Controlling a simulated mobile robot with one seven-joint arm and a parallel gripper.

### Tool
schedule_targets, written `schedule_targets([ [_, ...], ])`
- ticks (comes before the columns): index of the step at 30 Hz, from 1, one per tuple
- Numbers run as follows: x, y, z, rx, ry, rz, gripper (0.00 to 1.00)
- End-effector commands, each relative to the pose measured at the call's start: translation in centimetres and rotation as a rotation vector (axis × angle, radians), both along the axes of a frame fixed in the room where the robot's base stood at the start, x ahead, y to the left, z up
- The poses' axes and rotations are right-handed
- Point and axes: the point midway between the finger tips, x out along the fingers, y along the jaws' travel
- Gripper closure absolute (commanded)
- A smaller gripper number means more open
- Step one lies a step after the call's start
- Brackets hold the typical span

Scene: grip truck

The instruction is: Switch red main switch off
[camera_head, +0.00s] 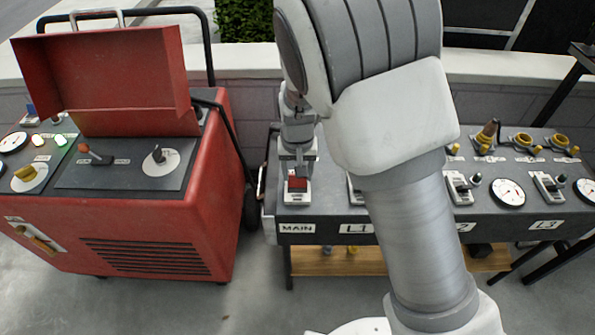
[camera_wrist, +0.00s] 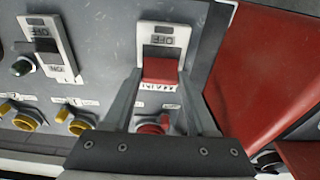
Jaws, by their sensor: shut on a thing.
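The red main switch (camera_head: 298,184) sits in a pale housing above the MAIN label, at the left end of the dark panel (camera_head: 322,215). My gripper (camera_head: 298,165) reaches down onto it from above. In the wrist view the red lever (camera_wrist: 160,71) lies between the two fingertips of my gripper (camera_wrist: 161,82), which are shut on it. The OFF mark (camera_wrist: 161,40) shows uncovered on the housing beyond the lever. No ON mark shows on this switch.
A red generator (camera_head: 200,225) with a raised lid stands left of the panel. A black switch (camera_wrist: 46,45) and yellow connectors (camera_wrist: 78,123) are beside the main switch. A red connector (camera_wrist: 152,126) lies below it. My arm hides part of the panel's middle.

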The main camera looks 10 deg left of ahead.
Motion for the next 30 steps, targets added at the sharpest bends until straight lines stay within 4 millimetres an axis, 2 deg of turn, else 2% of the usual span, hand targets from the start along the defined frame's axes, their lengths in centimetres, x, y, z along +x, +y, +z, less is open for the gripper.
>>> schedule_targets([
  [15,-2.6,-0.5,-0.3,0.100,-0.427,0.006,0.98],
  [30,-3.9,-1.0,-1.3,0.180,-0.755,0.002,0.98],
])
